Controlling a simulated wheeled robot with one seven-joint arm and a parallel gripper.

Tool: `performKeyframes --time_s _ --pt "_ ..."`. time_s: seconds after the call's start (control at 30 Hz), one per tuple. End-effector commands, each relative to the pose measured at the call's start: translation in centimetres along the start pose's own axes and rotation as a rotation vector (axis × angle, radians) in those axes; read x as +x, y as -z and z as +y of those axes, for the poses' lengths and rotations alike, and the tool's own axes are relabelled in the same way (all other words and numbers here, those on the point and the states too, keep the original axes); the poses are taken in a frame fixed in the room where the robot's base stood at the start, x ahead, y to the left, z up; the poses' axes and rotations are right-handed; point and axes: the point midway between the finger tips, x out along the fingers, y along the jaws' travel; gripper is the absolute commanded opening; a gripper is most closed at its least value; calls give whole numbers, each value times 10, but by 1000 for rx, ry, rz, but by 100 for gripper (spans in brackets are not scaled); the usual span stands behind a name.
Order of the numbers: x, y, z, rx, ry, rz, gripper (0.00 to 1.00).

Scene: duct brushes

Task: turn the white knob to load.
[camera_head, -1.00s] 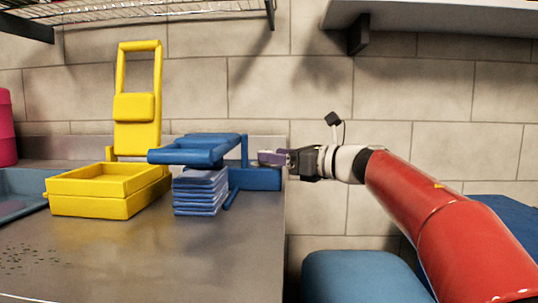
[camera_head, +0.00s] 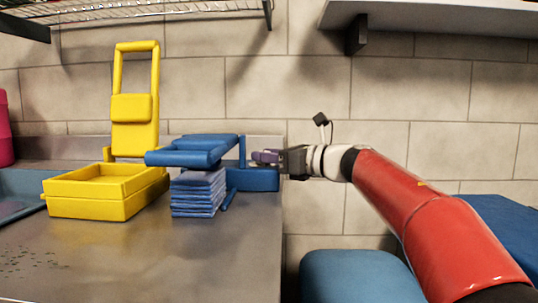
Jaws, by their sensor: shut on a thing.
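A blue device (camera_head: 252,180) with a flat arm-like top (camera_head: 195,151) stands at the right end of the metal counter. My gripper (camera_head: 266,157), with purplish fingers, reaches in from the right at the device's upright right part. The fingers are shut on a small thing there. The white knob cannot be made out clearly; the fingers and the device hide that spot. A stack of blue folded pieces (camera_head: 198,193) lies under the device's flat top.
A yellow open box (camera_head: 95,206) and a tall yellow frame (camera_head: 135,135) stand left of the device. A blue-grey tray (camera_head: 17,196) and a pink container (camera_head: 5,128) are at far left. A blue padded block (camera_head: 355,277) sits right of the counter. Shelves hang above.

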Motion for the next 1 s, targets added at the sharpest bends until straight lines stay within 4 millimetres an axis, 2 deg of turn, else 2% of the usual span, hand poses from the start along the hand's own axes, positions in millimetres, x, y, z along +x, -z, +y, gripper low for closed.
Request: performKeyframes --time_s 0.2,0.5,0.53,0.67,1.0 --pt "0 -1 -3 0 -108 0 11" --pt "0 0 -2 0 -117 0 11" --pt "0 0 -2 0 -117 0 38" --pt "0 0 -2 0 -117 0 55" --pt "-4 0 -3 0 -115 0 55"
